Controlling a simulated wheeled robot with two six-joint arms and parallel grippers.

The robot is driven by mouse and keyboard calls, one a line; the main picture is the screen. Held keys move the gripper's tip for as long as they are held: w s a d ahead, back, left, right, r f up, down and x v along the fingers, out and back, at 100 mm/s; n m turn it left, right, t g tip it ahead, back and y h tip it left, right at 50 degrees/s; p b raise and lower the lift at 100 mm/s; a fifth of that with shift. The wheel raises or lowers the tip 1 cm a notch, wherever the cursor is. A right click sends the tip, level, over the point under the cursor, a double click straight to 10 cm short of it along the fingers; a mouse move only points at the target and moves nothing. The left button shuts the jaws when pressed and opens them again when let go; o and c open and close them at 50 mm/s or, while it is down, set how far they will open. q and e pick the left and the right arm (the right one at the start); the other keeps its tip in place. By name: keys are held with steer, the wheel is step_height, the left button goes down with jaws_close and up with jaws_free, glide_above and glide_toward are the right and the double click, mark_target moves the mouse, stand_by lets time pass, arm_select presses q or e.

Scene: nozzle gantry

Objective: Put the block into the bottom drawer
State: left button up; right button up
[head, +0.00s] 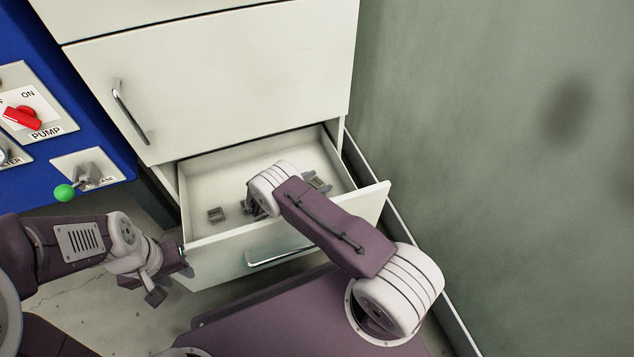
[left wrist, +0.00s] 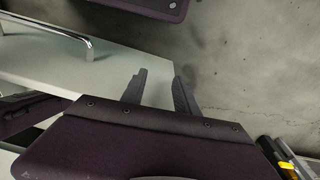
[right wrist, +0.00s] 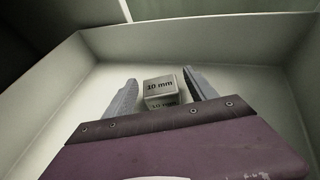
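The block (right wrist: 161,90) is a small grey cube marked "10 mm". In the right wrist view it sits between the two fingers of my right gripper (right wrist: 160,76), with narrow gaps at its sides. The gripper is open. Block and fingers are inside the open bottom drawer (head: 215,165); in the head view my right gripper (head: 318,182) is mostly hidden behind my arm. I cannot tell whether the block touches the drawer floor. My left gripper (head: 172,281) is open and empty outside the drawer front; it also shows in the left wrist view (left wrist: 160,72).
A small grey piece (head: 216,214) lies in the drawer's left part. The drawer front has a metal handle (head: 280,256). A blue panel (head: 90,125) with a red pump switch (head: 22,117) stands left; a green wall (head: 500,150) is right.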

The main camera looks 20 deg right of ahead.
steer(key=p+v, duration=0.1)
steer(key=v, duration=0.1)
steer(key=p+v, duration=0.1)
steer(key=v, duration=0.1)
steer(key=p+v, duration=0.2)
steer(key=v, duration=0.1)
steer(key=shift+d+r, duration=0.15)
steer(key=shift+r, duration=0.15)
steer(key=shift+s+a, duration=0.1)
steer(key=shift+a, duration=0.3)
